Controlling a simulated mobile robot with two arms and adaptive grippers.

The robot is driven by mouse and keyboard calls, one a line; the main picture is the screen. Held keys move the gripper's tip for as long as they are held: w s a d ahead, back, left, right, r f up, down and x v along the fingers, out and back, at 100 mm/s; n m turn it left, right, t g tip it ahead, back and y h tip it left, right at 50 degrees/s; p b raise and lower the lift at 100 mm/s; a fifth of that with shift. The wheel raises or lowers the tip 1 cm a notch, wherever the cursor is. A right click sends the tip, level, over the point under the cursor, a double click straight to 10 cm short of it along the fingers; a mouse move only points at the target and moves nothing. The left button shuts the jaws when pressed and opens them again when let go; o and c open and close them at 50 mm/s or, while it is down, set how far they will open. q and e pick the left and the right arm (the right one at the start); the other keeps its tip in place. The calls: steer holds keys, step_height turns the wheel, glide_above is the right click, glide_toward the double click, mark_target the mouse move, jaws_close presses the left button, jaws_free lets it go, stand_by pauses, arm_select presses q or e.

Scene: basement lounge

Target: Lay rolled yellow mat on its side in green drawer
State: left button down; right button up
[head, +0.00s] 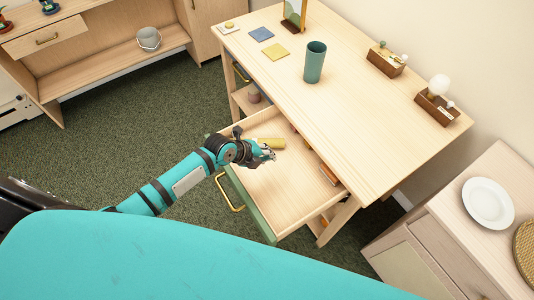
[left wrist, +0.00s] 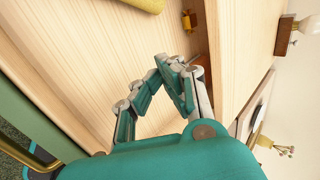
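The rolled yellow mat (head: 271,143) lies on its side in the open green-fronted drawer (head: 291,207), toward its far left part. One end of the roll shows at the top of the left wrist view (left wrist: 138,3). My left gripper (head: 271,154) is over the drawer, close beside the mat in the head view. Part of the mat is hidden behind the gripper in the head view. My right gripper is not in view.
The drawer sits under a wooden desk (head: 345,125), whose edge overhangs its back. A small orange-brown item (head: 328,175) lies at the drawer's right. The desk holds a green cup (head: 315,62) and wooden boxes. Bare drawer floor lies in front of the gripper.

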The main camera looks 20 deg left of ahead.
arm_select(q)
steer(key=shift+f+b, duration=1.95)
steer(key=shift+f, duration=1.05)
steer(key=c, duration=1.5)
jaws_free()
steer(key=v, duration=1.2)
steer(key=shift+r, duration=0.1)
